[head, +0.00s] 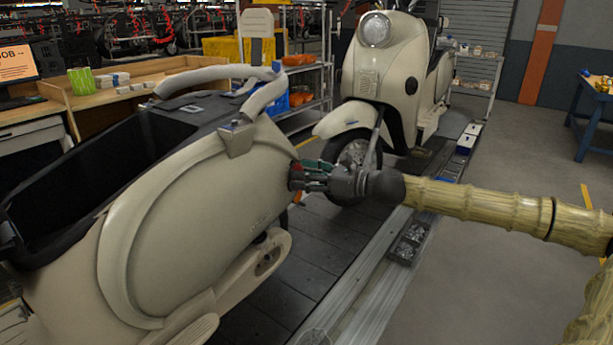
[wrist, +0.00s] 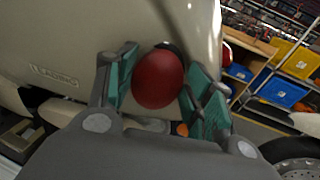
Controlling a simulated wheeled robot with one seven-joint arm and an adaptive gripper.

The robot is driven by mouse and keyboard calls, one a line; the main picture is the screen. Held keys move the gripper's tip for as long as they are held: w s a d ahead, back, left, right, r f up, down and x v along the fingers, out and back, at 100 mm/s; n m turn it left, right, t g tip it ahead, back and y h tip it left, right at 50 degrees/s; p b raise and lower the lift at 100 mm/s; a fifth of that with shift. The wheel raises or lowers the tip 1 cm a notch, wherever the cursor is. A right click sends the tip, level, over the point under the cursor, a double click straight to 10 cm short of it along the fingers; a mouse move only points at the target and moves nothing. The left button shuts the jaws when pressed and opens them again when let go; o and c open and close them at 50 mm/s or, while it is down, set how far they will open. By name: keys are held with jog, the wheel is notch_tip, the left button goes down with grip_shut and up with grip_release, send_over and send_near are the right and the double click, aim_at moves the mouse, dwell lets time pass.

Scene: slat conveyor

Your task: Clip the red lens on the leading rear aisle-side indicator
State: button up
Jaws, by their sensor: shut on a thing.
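The near cream scooter (head: 190,220) stands on the conveyor, with its rear end by my gripper (head: 303,176). My gripper is shut on the red lens (wrist: 158,82), a round dome between the two green finger pads in the wrist view. In the head view only a small red patch (head: 297,170) shows at the fingertips. The lens is right at the scooter's rear cream panel (wrist: 90,35). A dark rim shows just behind its upper edge; the indicator base is otherwise hidden. I cannot tell whether the lens is seated.
A second cream scooter (head: 395,70) stands behind on the conveyor, its front wheel close beyond my gripper. Another red part (wrist: 226,54) shows past the panel edge. The aisle floor (head: 480,270) is clear.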

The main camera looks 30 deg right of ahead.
jog(key=shift+w+a+b, duration=0.15)
jog(key=shift+w+b, duration=0.05)
jog(key=shift+b, duration=0.1)
jog(key=o, duration=1)
jog(key=shift+o, duration=0.2)
